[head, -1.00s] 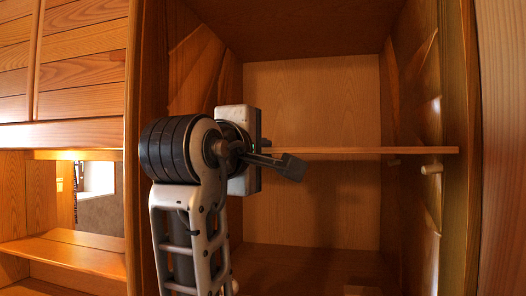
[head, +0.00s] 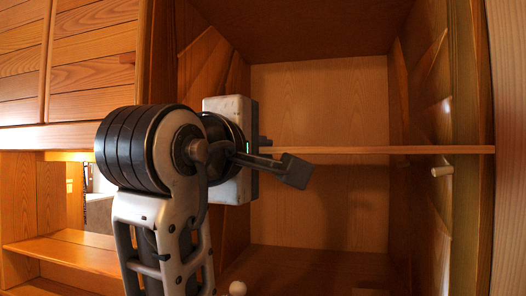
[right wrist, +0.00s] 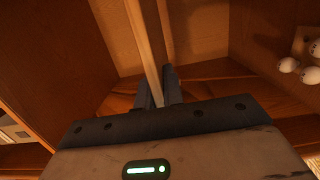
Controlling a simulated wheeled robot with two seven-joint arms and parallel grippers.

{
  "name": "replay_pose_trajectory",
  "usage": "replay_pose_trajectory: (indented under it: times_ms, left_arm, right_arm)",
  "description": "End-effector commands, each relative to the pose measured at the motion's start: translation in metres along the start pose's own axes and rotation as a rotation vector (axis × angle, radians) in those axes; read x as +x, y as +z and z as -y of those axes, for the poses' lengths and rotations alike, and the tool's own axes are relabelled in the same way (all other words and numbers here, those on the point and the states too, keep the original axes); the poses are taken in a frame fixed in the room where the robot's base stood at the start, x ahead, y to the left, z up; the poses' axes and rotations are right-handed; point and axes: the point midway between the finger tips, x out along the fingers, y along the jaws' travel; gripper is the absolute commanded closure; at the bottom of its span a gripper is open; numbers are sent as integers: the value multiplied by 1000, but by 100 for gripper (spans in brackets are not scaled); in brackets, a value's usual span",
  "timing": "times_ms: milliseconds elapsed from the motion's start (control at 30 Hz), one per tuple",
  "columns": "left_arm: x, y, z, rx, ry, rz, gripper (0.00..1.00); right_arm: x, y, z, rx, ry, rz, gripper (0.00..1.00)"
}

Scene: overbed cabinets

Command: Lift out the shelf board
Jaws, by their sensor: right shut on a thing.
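The shelf board (head: 400,150) shows nearly edge-on in the head view, as a thin light-brown strip across the open cabinet (head: 320,100). Its right end overlaps the cabinet's right front post; its left part is hidden behind my gripper. My right gripper (head: 285,168) is shut on the board's front edge on the left side. In the right wrist view the board (right wrist: 147,50) runs as a pale strip between the fingers (right wrist: 158,95). A wooden peg (head: 442,171) sticks out of the right wall, just below the board and apart from it in the picture. My left gripper is not in view.
The right front post (head: 481,220) stands close to the board's end. Closed plank doors (head: 92,60) and an open lower niche with a shelf (head: 70,252) lie to the left. Several white round things (right wrist: 290,65) show in the wrist view. Space below the board looks mostly clear.

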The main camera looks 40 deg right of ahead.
Motion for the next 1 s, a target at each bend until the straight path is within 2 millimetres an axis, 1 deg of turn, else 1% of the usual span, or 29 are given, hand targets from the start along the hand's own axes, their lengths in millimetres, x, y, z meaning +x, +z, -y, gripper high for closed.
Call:
replay_pose_trajectory:
  times_ms: [500,1000]
  left_arm:
    - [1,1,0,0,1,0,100]
    - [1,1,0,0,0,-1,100]
  right_arm:
    - [-29,4,-3,2,7,-1,100]
    - [-34,4,-3,2,7,-2,100]
